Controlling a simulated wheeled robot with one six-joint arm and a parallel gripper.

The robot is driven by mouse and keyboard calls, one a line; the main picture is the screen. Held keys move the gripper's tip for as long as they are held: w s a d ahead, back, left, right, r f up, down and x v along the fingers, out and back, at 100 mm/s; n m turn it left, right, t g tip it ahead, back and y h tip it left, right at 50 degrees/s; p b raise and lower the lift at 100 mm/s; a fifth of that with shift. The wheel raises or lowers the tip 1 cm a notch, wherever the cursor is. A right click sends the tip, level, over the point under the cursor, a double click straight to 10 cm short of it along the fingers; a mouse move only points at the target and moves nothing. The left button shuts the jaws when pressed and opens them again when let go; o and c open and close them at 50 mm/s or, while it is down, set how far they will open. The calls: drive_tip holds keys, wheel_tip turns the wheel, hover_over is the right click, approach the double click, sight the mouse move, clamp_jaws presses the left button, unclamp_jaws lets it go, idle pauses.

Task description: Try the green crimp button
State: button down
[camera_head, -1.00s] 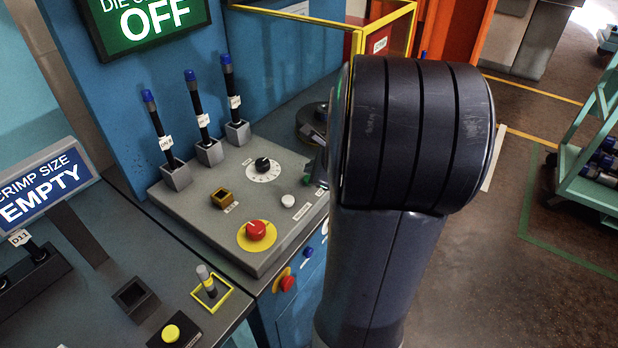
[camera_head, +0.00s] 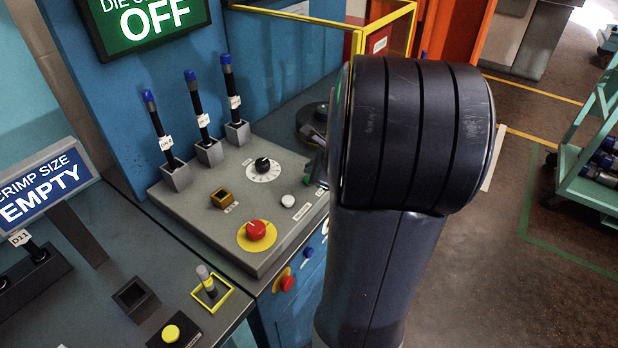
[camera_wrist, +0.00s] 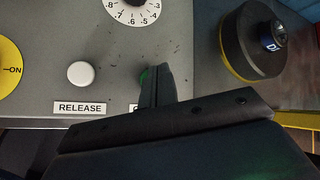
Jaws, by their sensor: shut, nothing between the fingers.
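The green crimp button (camera_wrist: 143,75) shows as a small green sliver on the grey console in the wrist view. My gripper (camera_wrist: 156,72) is shut and empty, its fingertips over or right beside the button and covering most of it. I cannot tell whether the fingers touch it. A label beginning with "C" (camera_wrist: 135,108) below it is mostly hidden by the fingers. In the head view my arm hides much of this spot.
A white button labelled RELEASE (camera_wrist: 81,74) is left of the fingers. A numbered dial (camera_wrist: 131,10) is above. A red stop button (camera_head: 256,230) on a yellow plate and a brass-coloured square switch (camera_head: 221,197) share the console. A dark round object (camera_wrist: 252,40) stands at right.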

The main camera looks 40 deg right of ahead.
drive_tip(key=shift+f+b, duration=0.45)
drive_tip(key=shift+f+b, duration=0.45)
idle(0.6)
drive_tip(key=shift+r, duration=0.1)
drive_tip(key=shift+r+p, duration=0.8)
wheel_tip(320, 180, up, 5)
drive_tip(key=p, duration=0.4)
drive_tip(key=shift+r+p, duration=0.1)
drive_tip(key=shift+p, duration=0.25)
drive_tip(key=shift+a, duration=0.15)
idle(0.5)
